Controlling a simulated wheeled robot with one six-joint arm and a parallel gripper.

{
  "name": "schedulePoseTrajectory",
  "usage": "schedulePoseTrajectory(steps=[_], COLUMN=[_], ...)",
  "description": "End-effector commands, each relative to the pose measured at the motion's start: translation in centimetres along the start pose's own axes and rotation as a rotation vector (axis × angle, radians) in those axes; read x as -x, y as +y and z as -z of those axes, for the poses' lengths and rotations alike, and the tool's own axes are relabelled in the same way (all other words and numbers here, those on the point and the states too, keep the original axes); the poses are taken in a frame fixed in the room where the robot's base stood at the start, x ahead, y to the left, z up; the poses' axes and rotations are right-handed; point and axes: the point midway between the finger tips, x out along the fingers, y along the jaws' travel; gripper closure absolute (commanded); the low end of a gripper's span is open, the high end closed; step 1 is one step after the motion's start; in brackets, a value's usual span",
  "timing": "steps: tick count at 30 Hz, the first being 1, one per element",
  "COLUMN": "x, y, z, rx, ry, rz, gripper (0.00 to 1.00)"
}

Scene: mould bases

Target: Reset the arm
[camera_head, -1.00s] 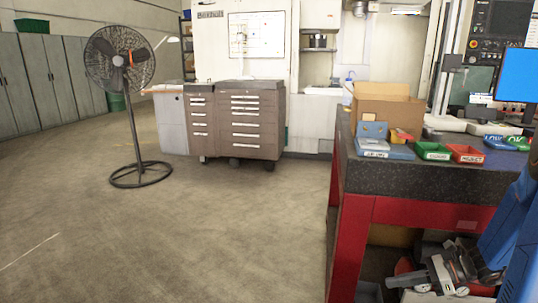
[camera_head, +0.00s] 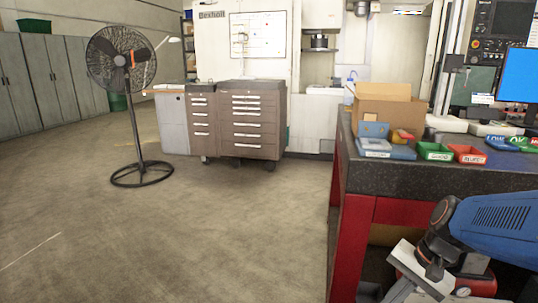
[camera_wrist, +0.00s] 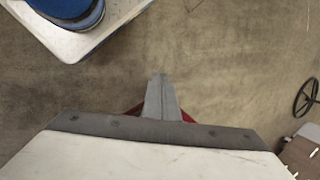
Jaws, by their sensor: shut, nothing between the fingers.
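My gripper (camera_wrist: 162,97) points away from the wrist camera, with its two grey fingers pressed together and nothing between them. Bare floor lies beyond the fingertips. In the head view my blue arm link reaches in from the right edge, in front of the red-legged workbench (camera_head: 357,225). The pale gripper body hangs from it, tilted, near the bottom edge; the fingertips are not clear there.
The bench's dark top carries a cardboard box (camera_head: 383,106), a green bin (camera_head: 434,153) and a red bin (camera_head: 468,155). A pedestal fan (camera_head: 130,120) and a brown drawer cabinet (camera_head: 252,125) stand further off. Open floor (camera_head: 230,230) lies left of the bench.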

Motion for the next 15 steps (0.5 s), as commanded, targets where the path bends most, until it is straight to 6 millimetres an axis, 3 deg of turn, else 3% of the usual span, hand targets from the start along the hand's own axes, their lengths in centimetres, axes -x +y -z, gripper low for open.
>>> schedulePoseTrajectory(steps=[15], x=[4.4], y=[2.6], z=[-5.0], rx=[0.633], ry=[0.345], rz=[-0.149], gripper=[1.00])
